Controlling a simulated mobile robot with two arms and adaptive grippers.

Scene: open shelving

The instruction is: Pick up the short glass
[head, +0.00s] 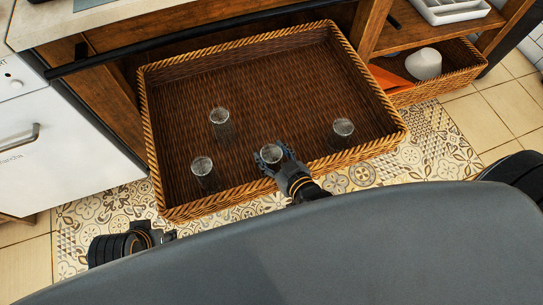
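Several clear glasses stand in a wicker basket (335,52). One glass (270,153) is at the front middle, between the fingers of my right gripper (274,160). The fingers are spread to either side of it; whether they touch it I cannot tell. Another glass (203,167) stands front left, one (221,125) farther back, and one (342,129) to the right. From this steep angle I cannot tell surely which is the short one. My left gripper (167,238) is low at the left, outside the basket, small and partly hidden.
A white dishwasher (62,150) is at left. A second basket (440,88) with a white item (424,63) and orange cloth (388,78) sits at right. Patterned tiles lie in front.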

